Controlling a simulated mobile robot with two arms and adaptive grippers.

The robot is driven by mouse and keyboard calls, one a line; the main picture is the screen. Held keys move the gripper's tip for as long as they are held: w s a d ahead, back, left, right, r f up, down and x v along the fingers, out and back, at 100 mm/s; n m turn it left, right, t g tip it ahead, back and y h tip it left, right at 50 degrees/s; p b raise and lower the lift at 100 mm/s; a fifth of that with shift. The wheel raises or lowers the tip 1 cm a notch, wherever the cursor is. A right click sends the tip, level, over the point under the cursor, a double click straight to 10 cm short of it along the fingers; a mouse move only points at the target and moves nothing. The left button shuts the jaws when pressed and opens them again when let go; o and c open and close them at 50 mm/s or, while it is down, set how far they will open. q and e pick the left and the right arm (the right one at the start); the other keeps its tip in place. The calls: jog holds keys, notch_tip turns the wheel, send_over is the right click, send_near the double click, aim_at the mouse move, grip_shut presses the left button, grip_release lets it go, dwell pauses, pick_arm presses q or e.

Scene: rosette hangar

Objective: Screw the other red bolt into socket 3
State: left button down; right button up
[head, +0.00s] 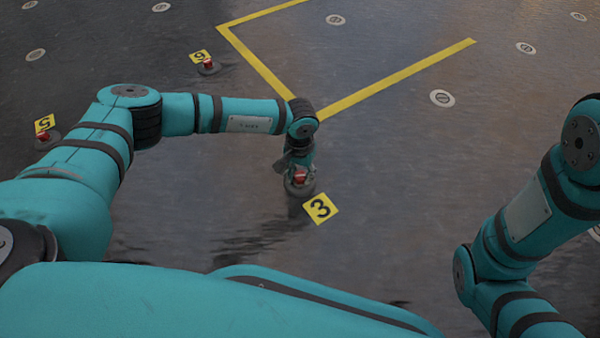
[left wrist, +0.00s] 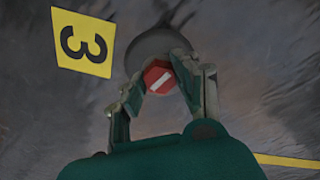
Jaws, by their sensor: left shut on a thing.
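A red bolt (head: 300,175) stands at socket 3 (head: 299,189), a dark round fitting on the floor beside the yellow tag marked 3 (head: 320,208). My left gripper (head: 298,172) reaches down over it and is shut on the bolt. In the left wrist view the bolt's red hexagonal head (left wrist: 158,78) with a white bar sits between the two fingers (left wrist: 160,85), over the grey round socket (left wrist: 160,44). How deep the bolt sits is hidden. My right arm shows at the right, but its gripper is out of view.
Red bolts stand at the tags marked 6 (head: 200,56) and 5 (head: 44,123), at the left. Yellow lines (head: 400,76) mark the floor behind my left gripper. Several flat round floor discs (head: 442,98) lie around. The floor right of tag 3 is clear.

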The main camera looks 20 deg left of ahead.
pick_arm(q)
jog(key=shift+m, duration=0.4)
jog(key=m, duration=0.4)
jog(key=shift+f, duration=0.1)
jog(key=c, duration=0.9)
grip_release()
notch_tip(320, 180, up, 4)
jog(key=p, duration=0.3)
